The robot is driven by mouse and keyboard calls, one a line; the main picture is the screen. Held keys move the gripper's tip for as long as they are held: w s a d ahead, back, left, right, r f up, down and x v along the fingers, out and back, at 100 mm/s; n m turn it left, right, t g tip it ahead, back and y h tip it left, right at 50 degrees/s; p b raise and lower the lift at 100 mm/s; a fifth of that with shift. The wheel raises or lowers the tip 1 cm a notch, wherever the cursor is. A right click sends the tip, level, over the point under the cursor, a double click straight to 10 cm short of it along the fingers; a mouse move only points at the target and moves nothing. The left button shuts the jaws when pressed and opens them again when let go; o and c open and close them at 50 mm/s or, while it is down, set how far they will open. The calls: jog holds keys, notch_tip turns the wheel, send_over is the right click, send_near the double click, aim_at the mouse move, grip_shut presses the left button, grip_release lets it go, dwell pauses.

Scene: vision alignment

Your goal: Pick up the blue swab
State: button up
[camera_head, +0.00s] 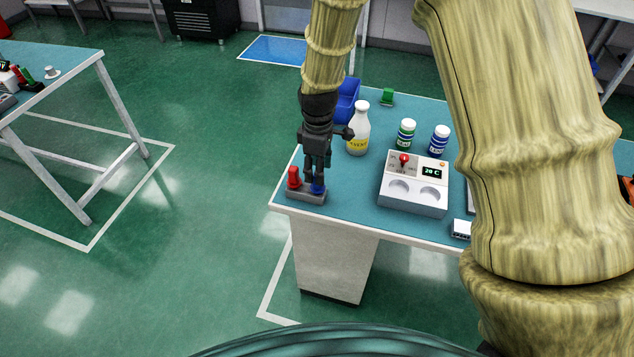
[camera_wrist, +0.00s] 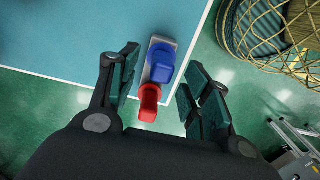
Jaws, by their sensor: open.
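The blue swab (camera_head: 318,189) stands in a small grey holder (camera_head: 306,197) at the near left corner of the teal table. A red swab (camera_head: 294,177) stands beside it in the same holder. My gripper (camera_head: 315,178) points down directly over the blue swab, and its fingers partly hide it. In the wrist view, my gripper (camera_wrist: 161,62) is open, with one finger on each side of the blue swab (camera_wrist: 163,60). The red swab (camera_wrist: 149,102) shows nearer the palm. I cannot tell whether a finger touches the blue swab.
A white device with a display (camera_head: 414,185) stands to the right. A bottle with yellow contents (camera_head: 358,132), two small jars (camera_head: 405,134) and a blue bin (camera_head: 347,103) stand behind. The table's left and front edges are close to the holder.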

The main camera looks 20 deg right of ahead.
jog(key=shift+s+f+p, duration=0.35)
jog(key=shift+f+p, duration=0.1)
jog(key=shift+p, duration=0.1)
jog(key=f, duration=0.1)
jog(key=f+p, duration=0.1)
jog(key=f, duration=0.1)
jog(key=shift+w+a, duration=0.1)
jog(key=shift+w, duration=0.2)
jog(key=shift+s+f, duration=0.1)
jog(key=shift+f, duration=0.35)
jog(key=c, duration=0.9)
